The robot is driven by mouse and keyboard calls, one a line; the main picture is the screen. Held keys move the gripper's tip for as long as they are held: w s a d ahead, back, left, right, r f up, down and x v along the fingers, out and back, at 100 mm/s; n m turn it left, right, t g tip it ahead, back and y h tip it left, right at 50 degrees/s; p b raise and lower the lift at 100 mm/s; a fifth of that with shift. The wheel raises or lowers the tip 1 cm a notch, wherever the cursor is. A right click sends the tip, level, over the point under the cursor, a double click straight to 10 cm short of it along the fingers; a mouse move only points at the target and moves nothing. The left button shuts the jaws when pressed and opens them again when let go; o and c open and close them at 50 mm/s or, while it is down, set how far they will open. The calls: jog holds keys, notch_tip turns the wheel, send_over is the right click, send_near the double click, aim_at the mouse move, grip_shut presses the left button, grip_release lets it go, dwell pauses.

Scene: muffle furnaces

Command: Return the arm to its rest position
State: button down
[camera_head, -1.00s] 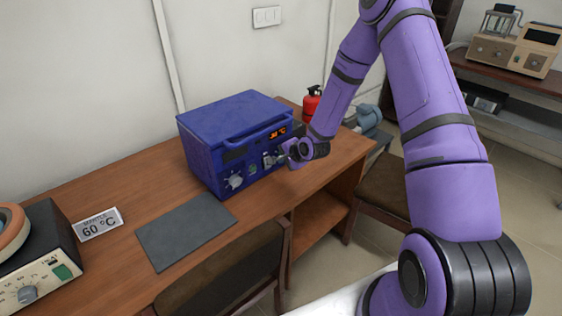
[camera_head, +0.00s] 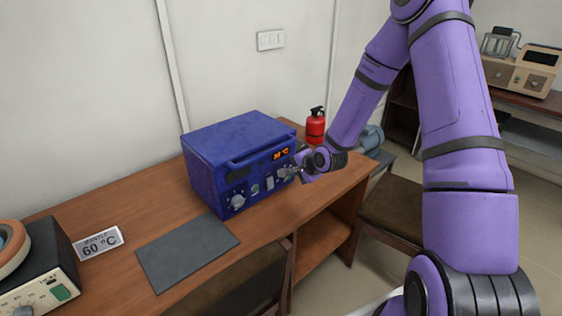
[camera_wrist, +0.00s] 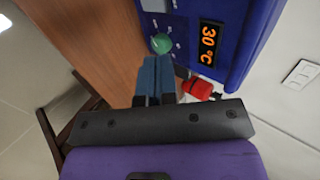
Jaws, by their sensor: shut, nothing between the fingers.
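My purple arm (camera_head: 455,110) reaches from the right side of the head view toward the desk. My gripper (camera_head: 290,174) is shut and empty, just in front of the right part of the blue furnace's front panel. In the wrist view the shut fingers of my gripper (camera_wrist: 153,75) point toward the panel, near a green round button (camera_wrist: 161,43). The blue furnace (camera_head: 235,150) stands on the desk with its lid down. Its orange display reads 30 °C in the wrist view (camera_wrist: 208,44). I cannot tell whether the fingertips touch the panel.
The wooden desk (camera_head: 120,205) holds a dark grey mat (camera_head: 187,250), a "60 °C" sign (camera_head: 98,243) and a mantle device (camera_head: 40,275) at left. A red extinguisher (camera_head: 315,127) stands behind my wrist. Chairs (camera_head: 390,212) stand in front of the desk.

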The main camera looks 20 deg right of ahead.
jog(key=s+r+n+g+h, duration=0.15)
jog(key=s+r+n, duration=0.35)
jog(key=r, duration=0.7)
jog(key=s+r+n+g+h, duration=0.1)
jog(key=s+r+n+h, duration=0.2)
jog(key=s+r, duration=0.65)
jog(key=s+a+r+n, duration=0.1)
jog(key=s+r+n, duration=0.1)
jog(key=s+r, duration=0.2)
jog(key=s+r+n+g+y, duration=0.1)
jog(key=s+r, duration=0.4)
jog(key=s, duration=0.5)
jog(key=s+a+r+n, duration=0.1)
jog(key=s+r+n, duration=0.2)
jog(key=s, duration=0.4)
jog(key=shift+s+a+r, duration=0.35)
jog(key=shift+r, duration=0.45)
